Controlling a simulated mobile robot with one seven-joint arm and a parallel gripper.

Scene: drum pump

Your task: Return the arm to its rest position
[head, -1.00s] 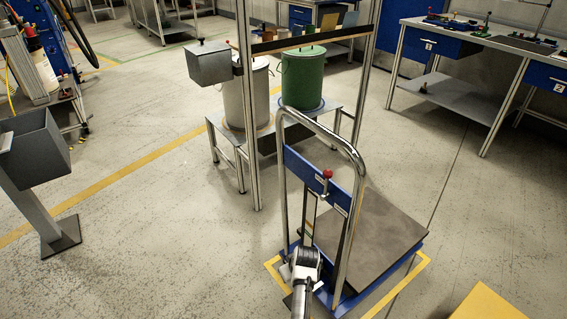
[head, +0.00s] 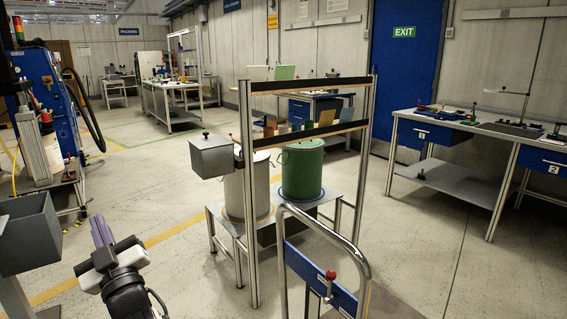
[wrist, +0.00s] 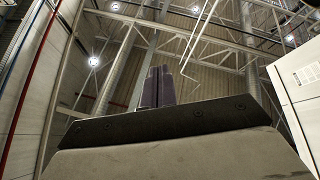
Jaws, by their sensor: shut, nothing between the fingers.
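My gripper (head: 101,232) is at the lower left of the head view, with its dark purple fingers pointing up. The fingers are shut with nothing between them. They also show in the wrist view (wrist: 158,86), close together against the ceiling beams and lamps. Part of my arm shows below the gripper in the head view; the rest is out of the picture. The gripper appears clear of the things around it.
A blue lift trolley (head: 318,277) with a chrome handle stands at the lower right. Behind it, a green drum (head: 302,170) and a grey drum (head: 240,192) stand on a low bench under a metal frame. A grey bin (head: 30,232) is at the left. Open floor (head: 185,262) lies between.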

